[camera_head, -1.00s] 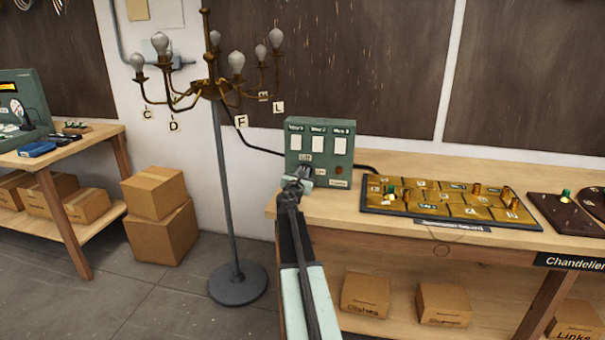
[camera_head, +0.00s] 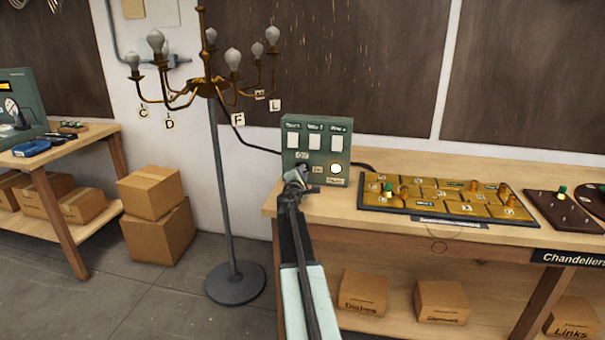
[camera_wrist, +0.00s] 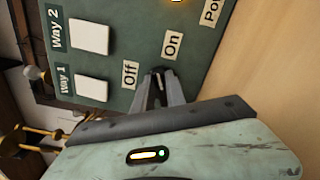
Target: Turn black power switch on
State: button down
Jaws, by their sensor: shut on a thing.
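A green switch box (camera_head: 318,133) stands upright on the right workbench, with three white plates marked as ways. The black power switch sits low on its face, between the Off and On labels. In the wrist view only a little of the switch (camera_wrist: 159,74) shows between my fingertips, so its exact tilt is hard to read. My gripper (camera_wrist: 157,89) is shut on it, nearer the On label; in the head view my gripper (camera_head: 301,176) hides it. The round power lamp (camera_head: 336,168) on the box glows bright; its edge shows in the wrist view (camera_wrist: 176,1).
A board with brass plates (camera_head: 445,202) lies right of the box on the workbench (camera_head: 400,222). A brass chandelier (camera_head: 212,88) on a grey stand rises to the left, its bulbs unlit. Cardboard boxes (camera_head: 155,225) stand on the floor at left.

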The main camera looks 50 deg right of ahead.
jog(key=m, duration=0.5)
jog(key=shift+s+f, duration=0.15)
jog(key=shift+f, duration=0.25)
jog(key=shift+b, duration=0.3)
jog(key=c, duration=1.4)
grip_release()
jog(key=shift+o, duration=0.2)
jog(key=v, duration=0.8)
jog(key=shift+d, duration=0.1)
